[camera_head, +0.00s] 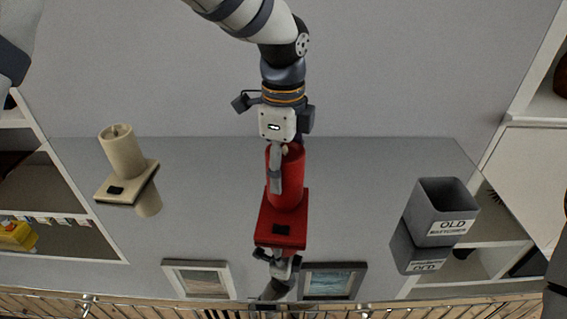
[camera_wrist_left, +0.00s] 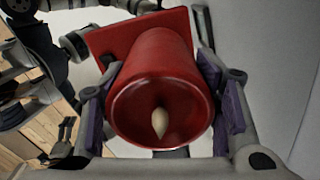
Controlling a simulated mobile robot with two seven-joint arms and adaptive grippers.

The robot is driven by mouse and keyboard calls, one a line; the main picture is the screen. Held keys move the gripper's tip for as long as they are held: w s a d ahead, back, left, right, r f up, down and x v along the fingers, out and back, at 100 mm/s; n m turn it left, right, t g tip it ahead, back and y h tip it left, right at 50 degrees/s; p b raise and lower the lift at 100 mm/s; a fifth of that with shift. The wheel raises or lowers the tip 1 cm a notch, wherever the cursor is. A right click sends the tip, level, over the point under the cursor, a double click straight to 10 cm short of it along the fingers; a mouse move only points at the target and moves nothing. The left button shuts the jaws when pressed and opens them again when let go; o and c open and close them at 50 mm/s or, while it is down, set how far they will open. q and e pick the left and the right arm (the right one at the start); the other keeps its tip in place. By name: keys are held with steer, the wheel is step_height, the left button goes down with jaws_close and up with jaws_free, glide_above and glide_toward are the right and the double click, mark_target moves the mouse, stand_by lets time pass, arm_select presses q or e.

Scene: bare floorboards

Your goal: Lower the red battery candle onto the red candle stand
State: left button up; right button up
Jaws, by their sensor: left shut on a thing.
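The red battery candle (camera_head: 289,180) is upright in the head view, its lower end over the red candle stand (camera_head: 270,225). The stand is a square red plate with a small dark patch. My left gripper (camera_head: 284,183) comes down from above and is shut on the candle's sides. In the left wrist view the candle (camera_wrist_left: 160,85) shows its round top and pale flame tip between the fingers, with the stand (camera_wrist_left: 108,38) behind it. I cannot tell whether the candle's base touches the stand. My right gripper is not in view.
A cream candle (camera_head: 121,150) stands on a cream stand (camera_head: 140,180) at the left. The glossy grey surface mirrors things. It is clear on both sides of the red stand.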

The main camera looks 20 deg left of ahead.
arm_select(q)
steer(key=shift+f, duration=0.85)
steer(key=o, duration=1.4)
